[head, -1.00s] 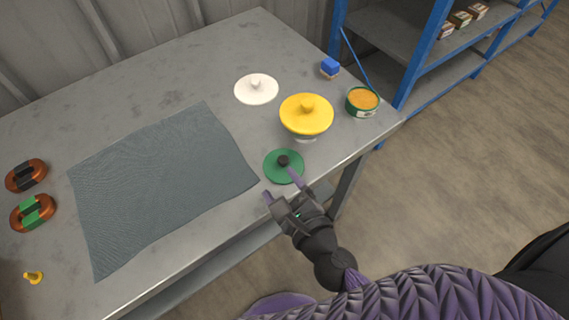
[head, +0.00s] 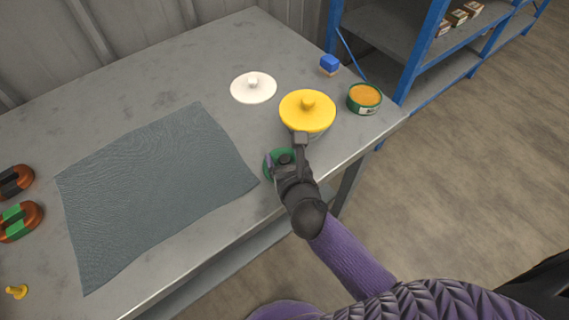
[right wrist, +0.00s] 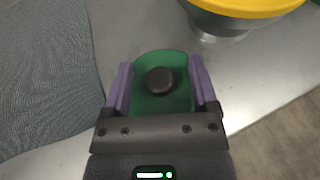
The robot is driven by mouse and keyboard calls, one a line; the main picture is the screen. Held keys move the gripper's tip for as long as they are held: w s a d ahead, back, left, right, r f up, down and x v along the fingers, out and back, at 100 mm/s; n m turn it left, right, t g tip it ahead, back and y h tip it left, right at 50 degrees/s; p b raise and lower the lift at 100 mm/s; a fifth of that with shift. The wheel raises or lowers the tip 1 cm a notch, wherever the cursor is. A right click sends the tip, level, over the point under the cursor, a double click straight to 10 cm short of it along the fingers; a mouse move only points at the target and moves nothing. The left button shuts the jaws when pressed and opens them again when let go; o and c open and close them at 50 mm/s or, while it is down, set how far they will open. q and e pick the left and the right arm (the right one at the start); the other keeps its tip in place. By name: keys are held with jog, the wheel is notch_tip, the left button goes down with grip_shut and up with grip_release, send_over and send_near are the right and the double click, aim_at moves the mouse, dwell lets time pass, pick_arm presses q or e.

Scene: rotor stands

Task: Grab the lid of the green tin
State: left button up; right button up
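The green lid (head: 269,164) lies flat on the table near its front edge. The right wrist view shows the green lid (right wrist: 148,64) with its round black knob (right wrist: 160,81). My right gripper (head: 285,158) is over the lid and hides much of it in the head view. In the right wrist view my right gripper (right wrist: 160,85) is open, with one purple finger on each side of the knob and clear space between finger and knob. An open green tin (head: 365,98) with orange contents stands at the table's right end. My left gripper is not in view.
A bowl with a yellow lid (head: 307,109) stands just behind my right gripper. A grey cloth (head: 150,190) covers the table to the left.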

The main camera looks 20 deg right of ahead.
grip_shut()
